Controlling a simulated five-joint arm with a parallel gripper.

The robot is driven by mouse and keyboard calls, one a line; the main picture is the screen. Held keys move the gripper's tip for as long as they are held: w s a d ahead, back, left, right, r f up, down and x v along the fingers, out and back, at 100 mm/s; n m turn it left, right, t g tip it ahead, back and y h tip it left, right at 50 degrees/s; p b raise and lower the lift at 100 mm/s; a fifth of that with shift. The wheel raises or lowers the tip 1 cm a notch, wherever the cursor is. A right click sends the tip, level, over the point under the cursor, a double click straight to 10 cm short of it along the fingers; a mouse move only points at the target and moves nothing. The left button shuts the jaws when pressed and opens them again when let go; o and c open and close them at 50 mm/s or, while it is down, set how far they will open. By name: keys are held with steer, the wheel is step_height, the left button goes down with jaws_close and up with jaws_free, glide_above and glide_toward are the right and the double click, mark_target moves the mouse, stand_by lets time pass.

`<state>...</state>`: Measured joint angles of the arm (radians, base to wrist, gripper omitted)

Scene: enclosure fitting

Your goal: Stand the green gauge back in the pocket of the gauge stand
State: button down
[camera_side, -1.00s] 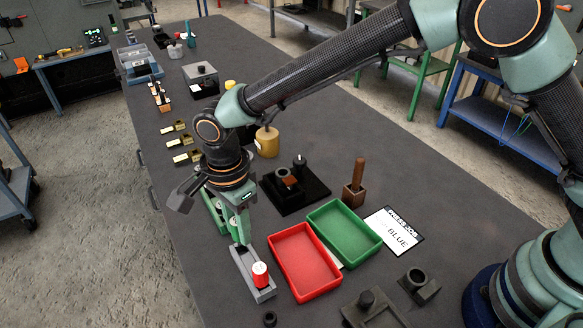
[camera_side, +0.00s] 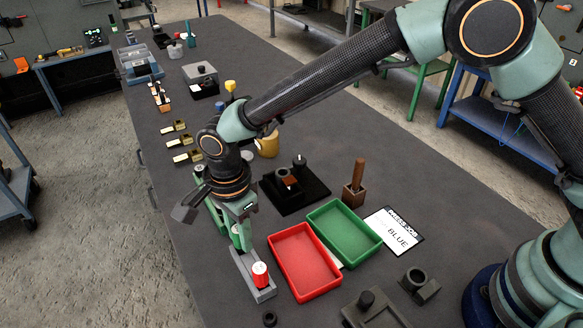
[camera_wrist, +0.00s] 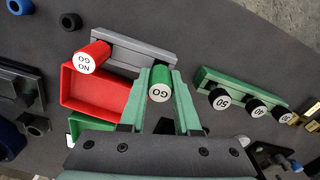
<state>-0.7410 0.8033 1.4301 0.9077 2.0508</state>
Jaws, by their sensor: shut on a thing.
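The green gauge (camera_wrist: 160,86), with a white end marked GO, is upright between the green fingers of my gripper (camera_wrist: 161,93). My gripper (camera_side: 241,236) is shut on it, and the fingers mostly hide the gauge in the side view. The grey gauge stand (camera_wrist: 133,50) lies just beyond the gauge in the wrist view. In the side view the stand (camera_side: 262,294) has my gripper over its far end. The red NO GO gauge (camera_side: 260,272) stands at its near end. I cannot tell whether the green gauge's lower end is inside the pocket.
A red tray (camera_side: 305,294) lies close to the right of the stand, with a green tray (camera_side: 372,243) beyond it. A green rack (camera_wrist: 203,78) with several white-ended gauges is right of my gripper in the wrist view. A small dark ring (camera_side: 269,319) lies near the stand.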

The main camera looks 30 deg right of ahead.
steer(key=shift+f, duration=0.45)
steer(key=c, duration=0.5)
jaws_free()
steer(key=shift+c, duration=0.2)
step_height(320, 180, up, 12)
steer(key=shift+f, duration=0.25)
steer(key=shift+r, duration=0.25)
